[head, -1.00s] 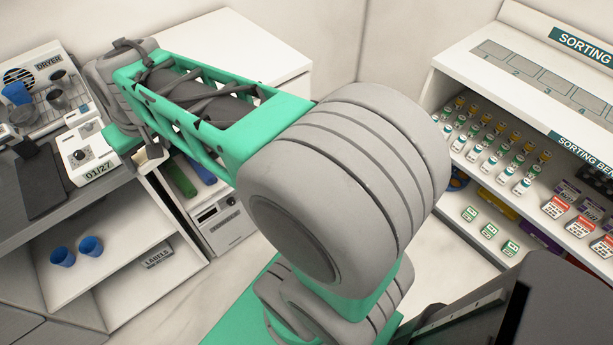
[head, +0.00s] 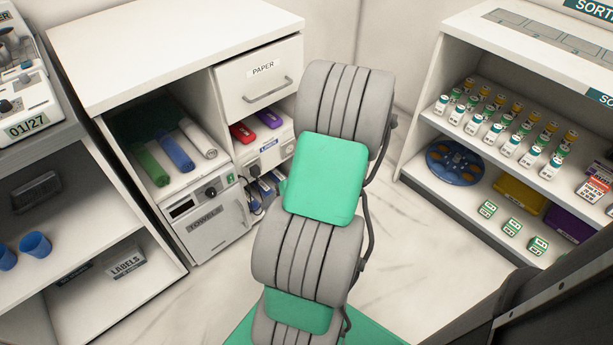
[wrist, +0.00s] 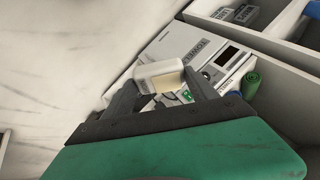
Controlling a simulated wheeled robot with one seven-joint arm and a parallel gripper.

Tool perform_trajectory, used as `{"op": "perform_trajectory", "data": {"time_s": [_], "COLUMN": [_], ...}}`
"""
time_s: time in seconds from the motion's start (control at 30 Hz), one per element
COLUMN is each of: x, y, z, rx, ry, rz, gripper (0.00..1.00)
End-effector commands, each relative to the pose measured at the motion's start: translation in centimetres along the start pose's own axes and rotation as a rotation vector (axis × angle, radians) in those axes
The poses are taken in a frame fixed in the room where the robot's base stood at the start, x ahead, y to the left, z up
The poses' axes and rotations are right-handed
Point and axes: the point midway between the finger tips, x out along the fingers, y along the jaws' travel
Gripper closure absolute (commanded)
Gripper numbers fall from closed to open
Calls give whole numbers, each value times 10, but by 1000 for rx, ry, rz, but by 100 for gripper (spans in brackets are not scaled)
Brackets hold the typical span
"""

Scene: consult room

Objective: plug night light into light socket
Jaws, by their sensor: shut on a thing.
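In the wrist view, my gripper (wrist: 161,88) is shut on a small white rounded block with a cream face, which looks like the night light (wrist: 152,70). It is held in the air in front of the towel cabinet. In the head view my arm hides both gripper and night light. A white outlet panel (head: 268,158), with a small blue label too small to read, sits in the middle shelf bay under the paper drawer. A dark plug and cable (head: 254,171) are at it. I cannot tell which outlet is the light socket.
The towel cabinet (head: 216,222) stands left of the outlets, with green, blue and white rolls (head: 178,152) above it. Red (head: 242,133) and purple (head: 269,118) items lie above the outlets. The sorting bench (head: 455,165) with vials is at right. Open floor (head: 395,245) lies between.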

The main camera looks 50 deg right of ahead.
Motion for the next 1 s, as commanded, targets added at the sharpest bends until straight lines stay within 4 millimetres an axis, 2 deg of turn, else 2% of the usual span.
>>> {"op": "perform_trajectory", "data": {"time_s": [0.03,0.2,0.4,0.53,0.63,0.73,0.87,1.0], "x": [31,95,169,215,244,253,242,209], "y": [31,98,154,181,197,203,202,197], "z": [19,54,75,69,47,6,-53,-118], "rx": [40,139,262,356,452,555,675,795], "ry": [9,54,121,186,263,364,499,661], "rz": [-18,-83,-166,-223,-273,-321,-369,-417], "gripper": [75,75,75,75,75,75,75,75]}}
